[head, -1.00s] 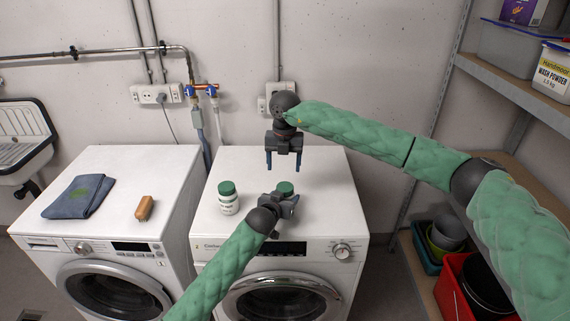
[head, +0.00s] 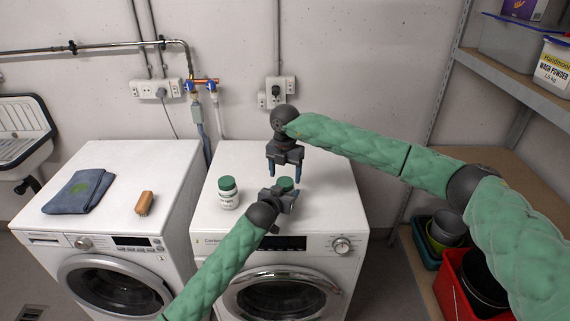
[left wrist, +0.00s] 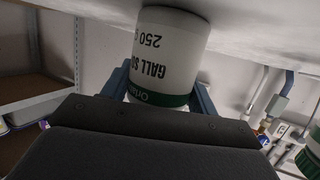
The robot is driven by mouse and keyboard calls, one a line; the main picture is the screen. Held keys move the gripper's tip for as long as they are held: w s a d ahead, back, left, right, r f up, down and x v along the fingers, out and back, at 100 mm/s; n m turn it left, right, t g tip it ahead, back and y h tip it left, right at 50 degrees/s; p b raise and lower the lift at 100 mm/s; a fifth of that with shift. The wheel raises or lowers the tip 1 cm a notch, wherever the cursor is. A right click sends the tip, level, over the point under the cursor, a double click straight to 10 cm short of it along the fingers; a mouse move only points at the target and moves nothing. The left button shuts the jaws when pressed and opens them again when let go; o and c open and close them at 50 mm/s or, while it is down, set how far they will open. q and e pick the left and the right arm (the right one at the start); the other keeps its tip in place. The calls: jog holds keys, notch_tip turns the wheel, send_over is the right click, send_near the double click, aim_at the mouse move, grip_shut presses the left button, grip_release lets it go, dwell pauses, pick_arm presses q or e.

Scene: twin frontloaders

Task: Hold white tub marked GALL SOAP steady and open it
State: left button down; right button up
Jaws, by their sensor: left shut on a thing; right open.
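The white tub marked GALL SOAP (left wrist: 170,50) fills the middle of the left wrist view, upside down in that picture. My right gripper (head: 285,174) is open and points down, empty, just above the lid. Its fingertips look close to the lid, but the exact gap is hard to tell.
A similar white tub with a green lid (head: 228,193) stands left of the held one on the right-hand machine (head: 330,205). A folded blue cloth (head: 78,192) and a brown brush (head: 145,203) lie on the left-hand machine. A shelf (head: 520,85) stands at right.

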jog(key=shift+f, duration=1.2)
jog(key=shift+c, duration=0.2)
jog(key=c, duration=1)
jog(key=n, duration=0.4)
jog(key=shift+n, duration=0.4)
jog(key=n, duration=0.5)
jog(key=o, duration=1.1)
